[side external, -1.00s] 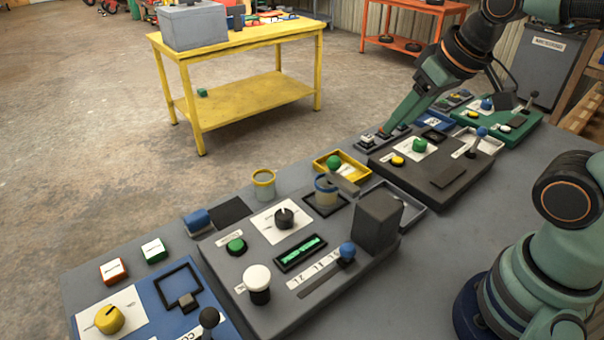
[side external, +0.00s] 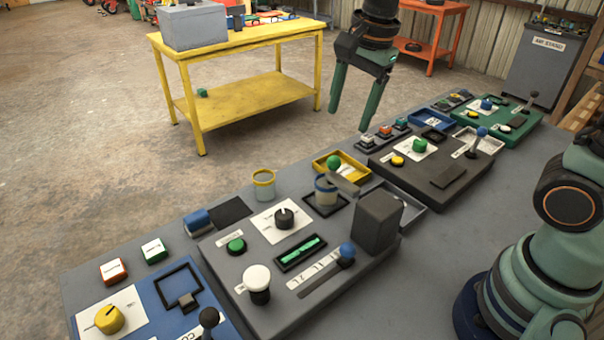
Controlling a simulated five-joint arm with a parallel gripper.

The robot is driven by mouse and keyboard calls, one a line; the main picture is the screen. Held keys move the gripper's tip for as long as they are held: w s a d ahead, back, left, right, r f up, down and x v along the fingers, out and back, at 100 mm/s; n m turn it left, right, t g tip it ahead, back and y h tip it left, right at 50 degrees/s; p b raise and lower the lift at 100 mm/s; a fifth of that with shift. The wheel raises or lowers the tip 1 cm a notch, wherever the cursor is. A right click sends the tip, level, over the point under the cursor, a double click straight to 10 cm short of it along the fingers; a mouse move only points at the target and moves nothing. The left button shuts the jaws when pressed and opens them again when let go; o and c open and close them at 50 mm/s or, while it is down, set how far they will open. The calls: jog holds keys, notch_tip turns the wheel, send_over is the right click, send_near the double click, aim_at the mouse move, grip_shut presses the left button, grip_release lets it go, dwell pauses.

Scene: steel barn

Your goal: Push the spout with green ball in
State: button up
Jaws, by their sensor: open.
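A green ball (side external: 334,162) shows at the yellow-rimmed tray (side external: 354,174) near the table's far edge. A grey flat spout-like piece (side external: 344,184) lies just in front of it, close to a clear cup with a blue band (side external: 325,189). I cannot tell how the ball and this piece are joined. My gripper (side external: 350,123) is open and empty, pointing down, raised above and behind the tray. It touches nothing.
A grey panel (side external: 222,262) with a knob, buttons and a slider is in front. A dark panel (side external: 455,182) and a green panel (side external: 522,124) stand to the right. A tall dark block (side external: 378,220) rises near the spout-like piece. The table's front right (side external: 430,270) is bare.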

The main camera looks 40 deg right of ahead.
aim_at(336, 157)
jog(key=f, duration=0.3)
jog(key=w+f, duration=0.1)
jog(key=f, duration=0.3)
jog(key=w+f, duration=0.1)
jog(key=f, duration=0.3)
jog(key=shift+a, duration=0.2)
grip_shut()
jog(key=shift+r, duration=0.1)
dwell(0.9)
